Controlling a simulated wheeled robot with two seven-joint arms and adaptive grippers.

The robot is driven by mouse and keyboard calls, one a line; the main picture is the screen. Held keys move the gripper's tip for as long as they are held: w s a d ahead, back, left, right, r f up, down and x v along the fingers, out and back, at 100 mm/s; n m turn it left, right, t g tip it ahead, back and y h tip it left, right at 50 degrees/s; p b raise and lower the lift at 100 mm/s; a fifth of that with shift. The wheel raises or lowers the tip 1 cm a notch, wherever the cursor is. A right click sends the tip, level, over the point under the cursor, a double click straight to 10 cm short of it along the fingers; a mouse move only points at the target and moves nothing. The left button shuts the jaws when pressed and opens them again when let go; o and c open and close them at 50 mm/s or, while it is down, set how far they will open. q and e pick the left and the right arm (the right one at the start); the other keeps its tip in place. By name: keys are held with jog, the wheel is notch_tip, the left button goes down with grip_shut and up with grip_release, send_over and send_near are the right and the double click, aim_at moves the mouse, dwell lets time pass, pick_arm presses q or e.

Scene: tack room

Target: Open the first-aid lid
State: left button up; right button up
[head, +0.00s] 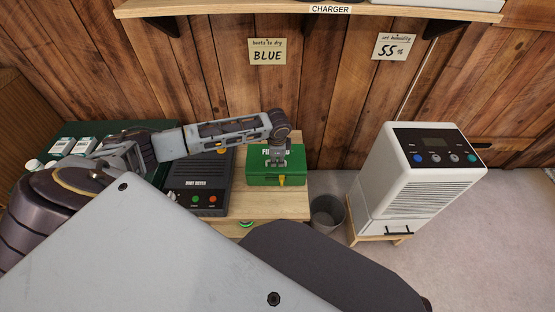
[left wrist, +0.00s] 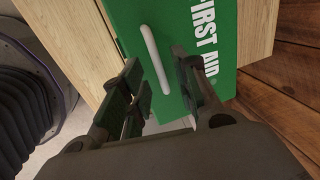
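The green first-aid box (head: 262,178) sits on the wooden bench, with its lid down and a yellow latch (head: 282,180) at its front. The left wrist view shows the green lid (left wrist: 180,18) with "FIRST AID" lettering and a pale bar handle (left wrist: 149,45). My left gripper (head: 277,163) is over the lid, pointing down. In the left wrist view my left gripper (left wrist: 155,62) has its fingers apart, one on each side of the handle's near end. I cannot tell whether they touch it. My right gripper is not in view.
A dark boot dryer (head: 198,182) stands left of the box. Further left are white cartons (head: 60,146) in a green crate. A grey bin (head: 327,213) and a white dehumidifier (head: 420,175) stand to the right. A shelf (head: 230,8) overhangs the wooden wall.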

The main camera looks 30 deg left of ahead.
pick_arm(q)
jog(key=shift+f, duration=0.2)
jog(key=shift+c, duration=0.5)
grip_shut()
jog(key=shift+r+p, duration=0.15)
jog(key=shift+p, duration=0.15)
